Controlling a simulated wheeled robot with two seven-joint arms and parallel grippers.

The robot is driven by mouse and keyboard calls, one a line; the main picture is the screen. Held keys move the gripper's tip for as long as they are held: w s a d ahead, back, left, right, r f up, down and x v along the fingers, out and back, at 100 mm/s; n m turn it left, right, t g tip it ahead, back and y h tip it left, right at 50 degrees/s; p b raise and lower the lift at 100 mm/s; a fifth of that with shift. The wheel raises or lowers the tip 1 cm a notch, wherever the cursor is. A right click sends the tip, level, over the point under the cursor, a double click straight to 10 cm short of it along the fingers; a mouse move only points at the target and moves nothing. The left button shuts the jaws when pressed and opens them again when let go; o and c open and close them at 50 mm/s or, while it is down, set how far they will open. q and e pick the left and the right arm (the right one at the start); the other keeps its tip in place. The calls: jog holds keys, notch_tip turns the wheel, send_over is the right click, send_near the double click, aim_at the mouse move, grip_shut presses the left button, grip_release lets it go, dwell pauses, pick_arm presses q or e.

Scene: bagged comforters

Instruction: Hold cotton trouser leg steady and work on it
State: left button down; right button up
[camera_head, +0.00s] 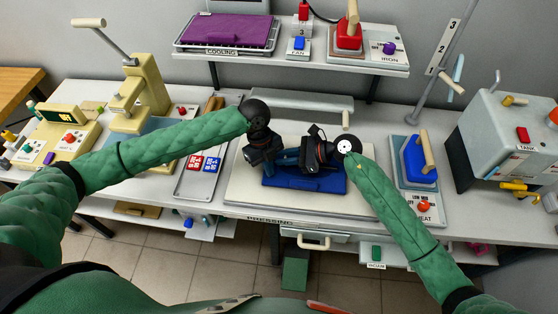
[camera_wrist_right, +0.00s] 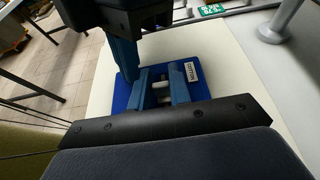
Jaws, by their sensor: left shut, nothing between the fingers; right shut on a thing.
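The blue cotton trouser leg (camera_head: 305,184) lies flat on the cream pressing board (camera_head: 236,192). In the right wrist view the same blue cloth (camera_wrist_right: 123,95) shows a white label (camera_wrist_right: 192,71) that seems to read COTTON. My left gripper (camera_head: 290,157) is shut and empty, at the left of the cloth's far edge; whether it touches the cloth I cannot tell. My right gripper (camera_head: 304,158) is over the cloth, close beside the left one. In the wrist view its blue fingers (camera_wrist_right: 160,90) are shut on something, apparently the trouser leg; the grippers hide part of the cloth.
A blue iron (camera_head: 418,160) stands on a pad to the right, near a grey tank (camera_head: 505,135). A metal tray (camera_head: 196,185) with red and blue cards lies left of the board. A shelf behind holds a purple cloth (camera_head: 226,29) and a red iron (camera_head: 348,36).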

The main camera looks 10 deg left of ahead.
jog(key=o, duration=1.3)
jog(key=shift+s+a+f, duration=0.1)
jog(key=shift+f, duration=0.05)
jog(key=shift+s, duration=0.1)
jog(key=shift+c, duration=0.3)
jog(key=shift+o, duration=0.7)
jog(key=shift+d, duration=0.5)
jog(key=shift+r+v, duration=0.2)
jog(key=shift+v, duration=2.45)
jog(key=shift+a, duration=0.1)
